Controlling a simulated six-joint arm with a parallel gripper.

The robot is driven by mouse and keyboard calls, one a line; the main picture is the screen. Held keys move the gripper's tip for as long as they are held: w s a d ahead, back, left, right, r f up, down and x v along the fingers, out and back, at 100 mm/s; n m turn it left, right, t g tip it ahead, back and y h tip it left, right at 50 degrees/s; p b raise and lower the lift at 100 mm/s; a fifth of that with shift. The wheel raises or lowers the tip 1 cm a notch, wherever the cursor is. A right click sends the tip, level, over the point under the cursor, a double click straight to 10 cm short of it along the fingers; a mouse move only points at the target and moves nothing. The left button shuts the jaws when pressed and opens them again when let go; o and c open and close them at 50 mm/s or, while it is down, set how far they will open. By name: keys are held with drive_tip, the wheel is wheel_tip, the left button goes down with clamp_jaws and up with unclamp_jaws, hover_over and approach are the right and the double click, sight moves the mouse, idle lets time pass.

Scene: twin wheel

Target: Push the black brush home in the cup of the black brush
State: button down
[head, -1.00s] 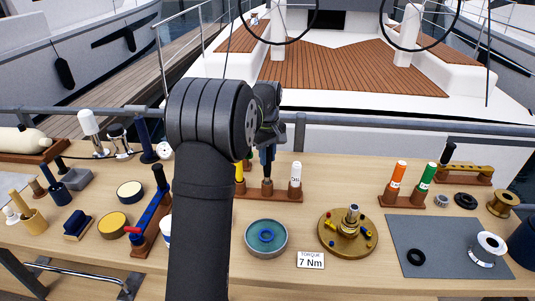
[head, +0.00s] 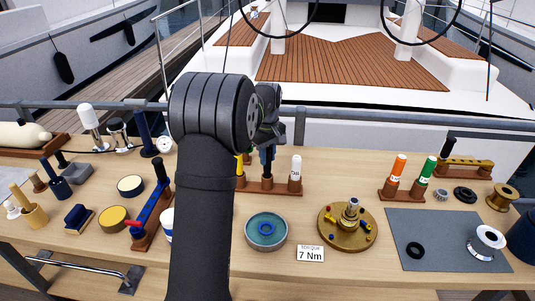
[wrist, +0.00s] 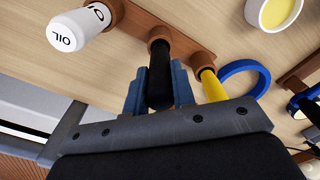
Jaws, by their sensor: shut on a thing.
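The black brush (wrist: 160,85) is between the two blue fingers of my gripper (wrist: 161,92) in the wrist view. My gripper is shut on it. The brush's far end meets a brown cup (wrist: 158,35) on a brown wooden rack; I cannot tell how deep it sits. In the head view my gripper (head: 267,160) is over the middle of the rack (head: 266,187), and the brush is largely hidden by the fingers.
A white OIL bottle (wrist: 76,29) and a yellow tool (wrist: 213,86) stand in the rack's cups on either side of the brush. A teal dish (head: 266,231) and a brass flange (head: 347,227) are nearer the front. Bare bench lies between the rack and the marker stand (head: 404,191).

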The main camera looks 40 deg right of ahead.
drive_tip(key=shift+f, duration=0.1)
drive_tip(key=c, duration=1.1)
unclamp_jaws()
wheel_tip(320, 180, up, 18)
drive_tip(key=shift+f, duration=0.25)
wheel_tip(320, 180, down, 17)
drive_tip(key=shift+f, duration=0.2)
